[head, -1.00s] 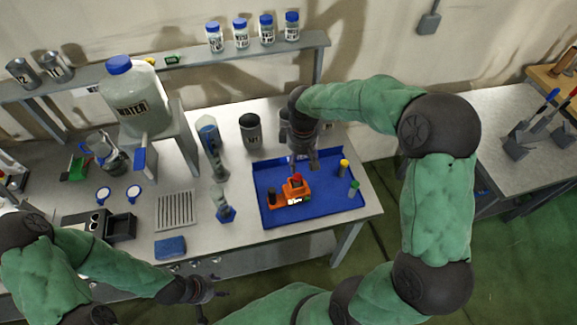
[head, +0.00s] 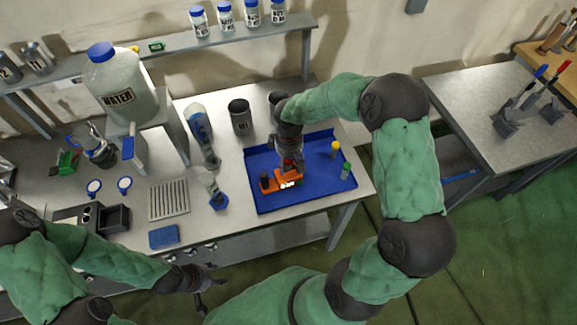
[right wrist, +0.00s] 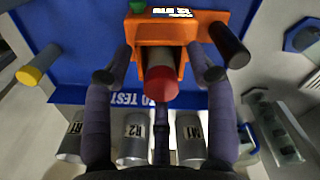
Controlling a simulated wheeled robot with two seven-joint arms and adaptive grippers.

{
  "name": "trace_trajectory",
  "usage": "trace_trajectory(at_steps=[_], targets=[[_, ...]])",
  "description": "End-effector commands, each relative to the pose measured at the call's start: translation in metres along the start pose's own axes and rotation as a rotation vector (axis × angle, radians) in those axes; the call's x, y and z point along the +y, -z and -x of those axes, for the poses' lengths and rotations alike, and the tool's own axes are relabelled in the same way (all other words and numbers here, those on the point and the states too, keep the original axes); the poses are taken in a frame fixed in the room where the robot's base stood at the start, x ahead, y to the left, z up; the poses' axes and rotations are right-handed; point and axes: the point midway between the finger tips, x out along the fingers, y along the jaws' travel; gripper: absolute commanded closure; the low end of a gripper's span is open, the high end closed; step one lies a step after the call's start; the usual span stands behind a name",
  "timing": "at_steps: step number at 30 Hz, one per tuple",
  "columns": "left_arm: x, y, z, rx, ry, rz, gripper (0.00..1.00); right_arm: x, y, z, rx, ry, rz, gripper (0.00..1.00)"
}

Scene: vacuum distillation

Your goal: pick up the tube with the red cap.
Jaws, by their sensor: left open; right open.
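The red-capped tube (right wrist: 161,87) stands in an orange device (right wrist: 175,28) on a blue tray. In the head view the orange device (head: 285,182) shows on the tray (head: 318,192), and the red cap (head: 289,163) is partly covered by my right gripper. My right gripper (right wrist: 159,74) is open, with one finger on each side of the red cap and visible gaps to it. In the head view the right gripper (head: 292,157) is over the device. My left gripper (head: 205,284) is open and empty in front of the table.
A yellow-capped tube (head: 335,149) and a green-capped one (head: 346,170) stand to the right on the tray. A black-topped piece (right wrist: 229,45) sits close to one finger. Glassware with a blue base (head: 217,199) stands left of the tray.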

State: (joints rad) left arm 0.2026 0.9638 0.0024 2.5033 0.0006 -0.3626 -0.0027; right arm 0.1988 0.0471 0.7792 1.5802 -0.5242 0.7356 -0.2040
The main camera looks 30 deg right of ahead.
Motion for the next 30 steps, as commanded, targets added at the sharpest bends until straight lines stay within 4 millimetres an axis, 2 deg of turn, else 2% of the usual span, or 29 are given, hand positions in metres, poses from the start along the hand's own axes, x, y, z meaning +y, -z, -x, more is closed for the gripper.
trace_trajectory(at_steps=[7,13,25,30], targets=[[0.000,0.000,0.000,0.000,0.000,0.000,0.47,0.000,0.000,-0.003,0.001,-0.001,0.000,0.44],[0.000,0.000,0.000,0.000,0.000,0.000,0.47,0.000,0.000,-0.003,0.001,-0.001,0.000,1.00],[0.000,0.000,0.000,0.000,0.000,0.000,0.47,0.000,0.000,-0.001,0.002,-0.001,0.000,1.00],[0.001,0.000,0.002,0.000,0.000,0.000,0.47,0.001,0.001,0.017,0.004,-0.003,-0.001,1.00]])
